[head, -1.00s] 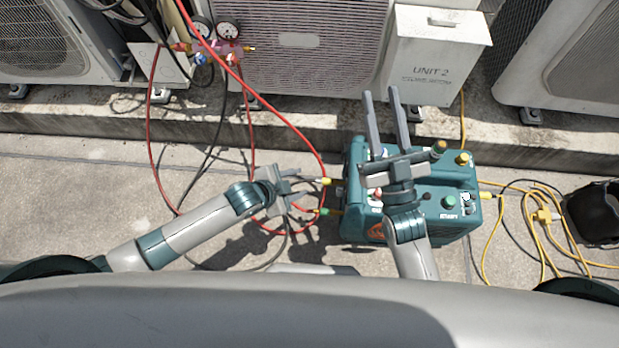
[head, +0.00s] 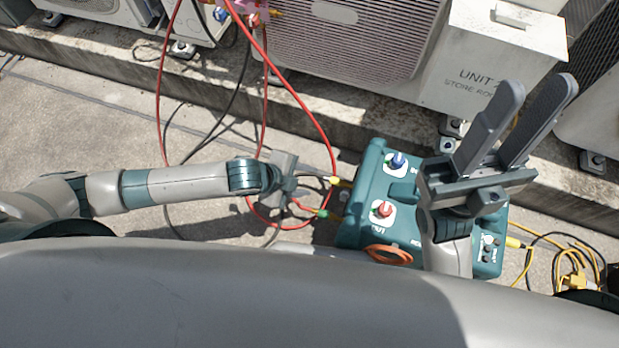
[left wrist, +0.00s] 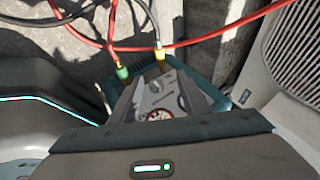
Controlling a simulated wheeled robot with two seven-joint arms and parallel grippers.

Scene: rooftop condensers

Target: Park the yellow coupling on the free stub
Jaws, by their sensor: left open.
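The yellow coupling (head: 334,182) sits at the left side of the teal machine (head: 350,232), on the end of a hose. It also shows in the left wrist view (left wrist: 159,54), beside the green coupling (left wrist: 122,71). The green coupling (head: 323,213) is just below it in the head view. My left gripper (head: 291,181) is open, a little left of the yellow coupling, and appears apart from it. My right gripper (head: 536,92) is open and empty, raised above the right part of the machine and hiding some of its top. I cannot make out the free stub.
Red hoses (head: 318,118) loop around my left gripper up to the gauge manifold (head: 250,14). A concrete ledge (head: 345,104) with condenser units and the UNIT 2 box (head: 492,65) runs behind. Yellow cable (head: 568,262) lies at right.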

